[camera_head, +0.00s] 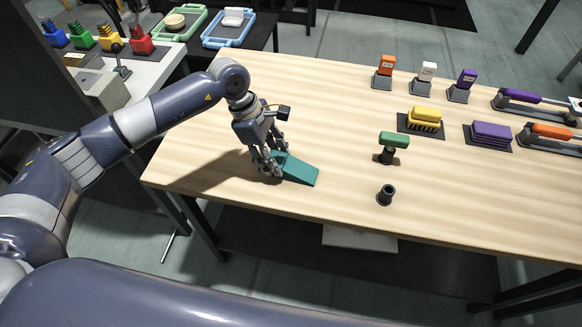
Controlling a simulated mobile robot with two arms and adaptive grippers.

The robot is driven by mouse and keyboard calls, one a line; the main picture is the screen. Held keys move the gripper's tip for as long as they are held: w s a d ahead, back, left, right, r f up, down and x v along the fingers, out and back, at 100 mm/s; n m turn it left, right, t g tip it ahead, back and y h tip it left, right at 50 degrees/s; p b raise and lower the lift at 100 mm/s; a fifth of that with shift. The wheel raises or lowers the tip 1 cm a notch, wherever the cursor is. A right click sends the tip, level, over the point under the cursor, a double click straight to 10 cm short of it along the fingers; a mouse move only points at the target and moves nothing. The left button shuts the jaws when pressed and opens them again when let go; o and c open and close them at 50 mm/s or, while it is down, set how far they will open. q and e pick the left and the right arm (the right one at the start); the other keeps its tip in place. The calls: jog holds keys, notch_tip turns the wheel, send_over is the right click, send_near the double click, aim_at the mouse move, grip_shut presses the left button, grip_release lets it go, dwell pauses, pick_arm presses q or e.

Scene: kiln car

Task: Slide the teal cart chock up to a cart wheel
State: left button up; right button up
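The teal cart chock (299,171) is a wedge lying on the light wooden table, near its left end. Its sloping face points to the right. My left gripper (271,160) is low over the table at the chock's left end, with its fingers close around or against that end. I cannot tell whether the fingers grip it. The fingers hide part of the chock's left end. I see no cart wheel that I can make out. My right gripper is not in view.
On the wooden table (230,90), a green-topped stand (393,140) and a small dark cup (386,195) stand right of the chock. A yellow brush (425,118) and purple block (490,133) lie further right. The table is clear behind the chock and at its front edge.

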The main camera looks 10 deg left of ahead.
aim_at(282, 160)
pick_arm(q)
jog(key=shift+r, duration=0.1)
jog(key=shift+r+p, duration=1.15)
jog(key=shift+r, duration=1.3)
